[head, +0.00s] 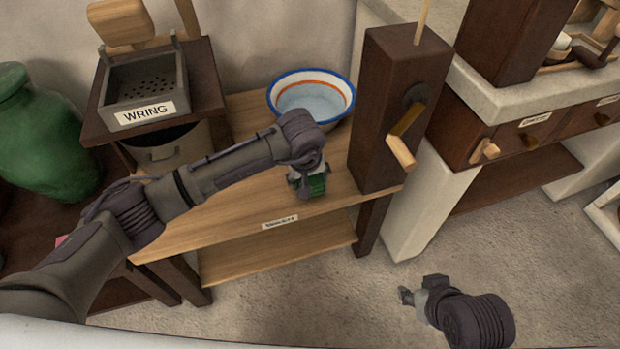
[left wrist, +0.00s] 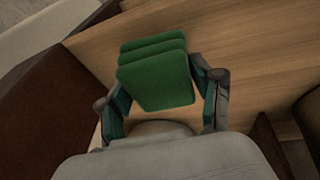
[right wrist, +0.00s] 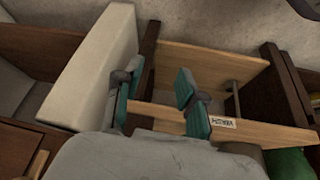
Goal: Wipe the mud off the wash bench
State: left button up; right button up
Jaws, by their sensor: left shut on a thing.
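The wash bench (head: 237,203) is a light wooden bench with a lower shelf. My left gripper (head: 314,184) is over the right part of its top, shut on a folded green cloth. The cloth (left wrist: 155,75) fills the space between the fingers in the left wrist view, close to the wood; I cannot tell whether it touches. No mud shows on the visible wood; my left arm hides part of the top. My right gripper (right wrist: 158,95) is open and empty, held in front of the bench above the floor.
A white basin with blue rim (head: 311,94) holds water at the bench's back. A box labelled WRING (head: 145,90) stands left, near a green jar (head: 45,135). A dark post with a wooden crank (head: 402,140) borders the bench's right end. The floor in front is clear.

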pick_arm(q)
jog(key=shift+r, duration=0.25)
jog(key=shift+r+p, duration=0.8)
jog(key=shift+r, duration=0.6)
jog(key=shift+r+p, duration=0.55)
jog(key=shift+r, duration=0.5)
pick_arm(e)
jog(key=s, duration=0.1)
jog(key=s+d+r+g, duration=0.1)
jog(key=s, duration=0.1)
jog(key=s+g, duration=0.1)
jog(key=s, duration=0.1)
jog(key=shift+d+r, duration=0.15)
